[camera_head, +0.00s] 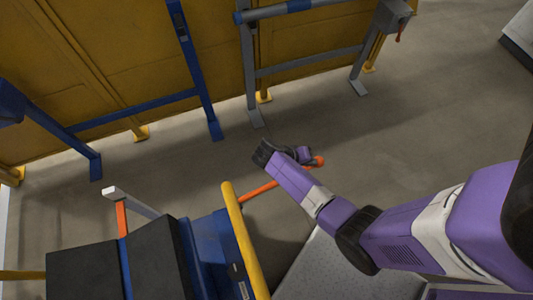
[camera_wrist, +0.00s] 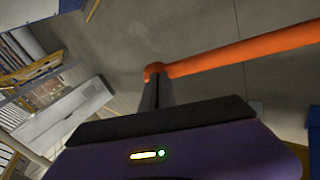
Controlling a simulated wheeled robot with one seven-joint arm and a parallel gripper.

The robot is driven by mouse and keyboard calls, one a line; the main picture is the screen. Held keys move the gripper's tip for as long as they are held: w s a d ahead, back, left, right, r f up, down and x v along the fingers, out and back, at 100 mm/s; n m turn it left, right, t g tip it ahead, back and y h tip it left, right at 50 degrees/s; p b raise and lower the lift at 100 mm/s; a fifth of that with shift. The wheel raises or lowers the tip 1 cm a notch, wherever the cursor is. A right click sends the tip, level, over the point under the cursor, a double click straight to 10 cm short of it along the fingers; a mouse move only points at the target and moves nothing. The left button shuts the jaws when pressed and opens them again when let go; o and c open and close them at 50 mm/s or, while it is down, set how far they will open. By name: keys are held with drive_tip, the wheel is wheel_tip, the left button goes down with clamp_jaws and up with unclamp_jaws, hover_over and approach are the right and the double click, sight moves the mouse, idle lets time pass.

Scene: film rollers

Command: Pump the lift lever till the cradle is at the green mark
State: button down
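The orange lift lever (camera_head: 262,191) slants out from the blue lift cart to a rounded end near my gripper (camera_head: 305,155). In the wrist view the lever (camera_wrist: 245,50) enters from the right, and its rounded end lies at the tips of my gripper (camera_wrist: 157,78). The fingers look closed together, with the tips at or against the lever; exact contact is unclear. The dark cradle pads (camera_head: 150,260) sit on the cart at the lower left. I cannot make out a green mark in either view.
A yellow handle bar (camera_head: 243,240) rises beside the lever's base. A grey-topped post with orange (camera_head: 122,218) stands behind the cradle. Blue and grey frames (camera_head: 205,95) stand along a yellow wall. Floor right of the lever is open.

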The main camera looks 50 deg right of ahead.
drive_tip(key=w+a+r+p, duration=0.1)
drive_tip(key=a+r+p, duration=0.1)
drive_tip(key=r, duration=0.3)
drive_tip(key=w+a+r+p, duration=0.2)
drive_tip(key=a+r+p, duration=0.1)
drive_tip(key=r, duration=0.3)
drive_tip(key=shift+r+p, duration=0.15)
drive_tip(key=shift+p, duration=0.2)
drive_tip(key=shift+w, duration=0.1)
drive_tip(key=v, duration=0.7)
drive_tip(key=shift+w+d, duration=0.1)
idle(0.6)
